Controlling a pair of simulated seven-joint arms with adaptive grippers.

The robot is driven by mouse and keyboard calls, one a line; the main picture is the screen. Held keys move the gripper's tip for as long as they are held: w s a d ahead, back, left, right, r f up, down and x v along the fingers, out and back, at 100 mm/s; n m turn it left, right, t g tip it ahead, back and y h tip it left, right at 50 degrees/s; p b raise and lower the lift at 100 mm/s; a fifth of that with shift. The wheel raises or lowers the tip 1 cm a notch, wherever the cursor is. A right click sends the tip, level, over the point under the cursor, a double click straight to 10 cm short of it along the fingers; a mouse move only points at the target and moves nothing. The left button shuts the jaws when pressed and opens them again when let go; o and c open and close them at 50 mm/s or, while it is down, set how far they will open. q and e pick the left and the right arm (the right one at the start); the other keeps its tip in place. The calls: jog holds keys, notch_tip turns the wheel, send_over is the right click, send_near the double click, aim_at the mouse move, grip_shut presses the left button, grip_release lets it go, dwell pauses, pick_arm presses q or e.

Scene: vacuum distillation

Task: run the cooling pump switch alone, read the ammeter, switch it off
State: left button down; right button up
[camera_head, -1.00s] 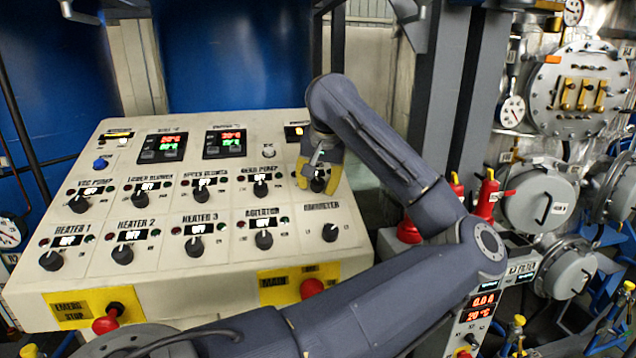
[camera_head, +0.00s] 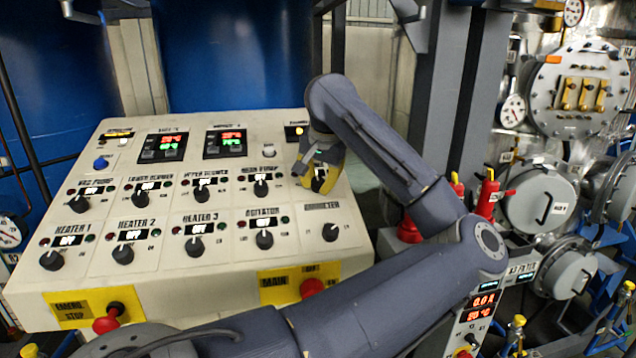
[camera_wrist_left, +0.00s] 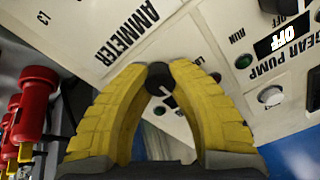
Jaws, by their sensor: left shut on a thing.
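The sloped cream control panel (camera_head: 110,212) fills the left of the head view. My left gripper (camera_head: 321,178) is at the right end of its upper switch row, shut on a black knob. In the left wrist view, the yellow fingers (camera_wrist_left: 160,85) close around this black knob (camera_wrist_left: 160,76). The knob's name label and display are hidden; it sits right of the GEAR PUMP switch (camera_head: 261,188) and above the AMMETER knob (camera_head: 330,232). The gear pump display (camera_wrist_left: 283,37) reads OFF. A small amber display (camera_head: 297,131) sits at the panel's top right, too small to read.
Other black knobs, such as HEATER 3 (camera_head: 195,246) and AGITATOR (camera_head: 264,240), sit close by. A red emergency-stop button (camera_head: 106,322) and a red MAIN knob (camera_head: 312,287) project from the front edge. Red-handled valves (camera_head: 487,198) and round vessel covers stand right of my arm.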

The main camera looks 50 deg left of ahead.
pick_arm(q)
jog(key=c, duration=1)
grip_release()
jog(key=shift+c, duration=0.2)
jog(key=v, duration=1.2)
jog(key=shift+s, duration=0.1)
